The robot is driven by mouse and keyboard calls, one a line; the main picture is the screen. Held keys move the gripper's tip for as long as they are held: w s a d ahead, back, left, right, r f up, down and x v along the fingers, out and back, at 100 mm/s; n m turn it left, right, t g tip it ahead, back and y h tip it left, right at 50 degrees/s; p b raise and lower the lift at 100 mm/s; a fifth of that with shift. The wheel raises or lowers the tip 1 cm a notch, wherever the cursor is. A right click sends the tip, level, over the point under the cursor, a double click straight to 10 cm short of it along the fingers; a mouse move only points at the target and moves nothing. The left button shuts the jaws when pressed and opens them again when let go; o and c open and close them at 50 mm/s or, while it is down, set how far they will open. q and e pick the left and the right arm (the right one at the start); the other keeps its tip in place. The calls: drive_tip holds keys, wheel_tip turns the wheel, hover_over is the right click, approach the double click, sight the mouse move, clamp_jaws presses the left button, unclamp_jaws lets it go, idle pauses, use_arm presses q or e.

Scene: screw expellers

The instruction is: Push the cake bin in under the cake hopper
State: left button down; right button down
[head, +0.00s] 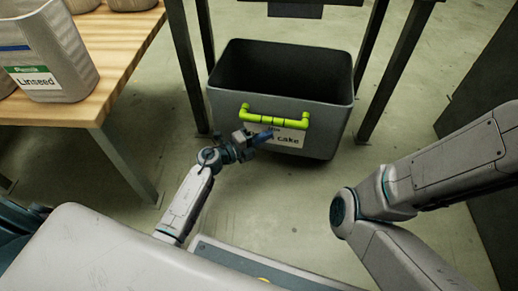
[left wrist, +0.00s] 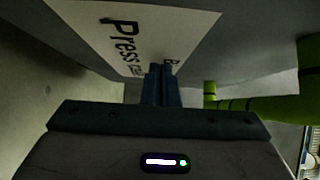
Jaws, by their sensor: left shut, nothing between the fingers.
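My left gripper (head: 265,137) is shut and empty at the bin's front, just below the handle. In the left wrist view its fingers (left wrist: 161,84) point at the label (left wrist: 135,30), close to it; contact cannot be told. My right gripper is out of view.
A wooden table (head: 100,100) with a Linseed sack (head: 50,60) stands at the left. Dark stand legs (head: 188,70) and (head: 395,70) flank the bin. A dark panel (head: 480,110) stands at the right. Clear floor lies in front of the bin.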

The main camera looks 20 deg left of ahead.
use_arm(q)
drive_tip(key=w+a, duration=0.1)
drive_tip(key=w, duration=1.1)
drive_tip(key=shift+r+b, duration=0.2)
drive_tip(key=shift+b, duration=0.15)
drive_tip(key=shift+a, duration=0.15)
drive_tip(key=shift+s, duration=0.15)
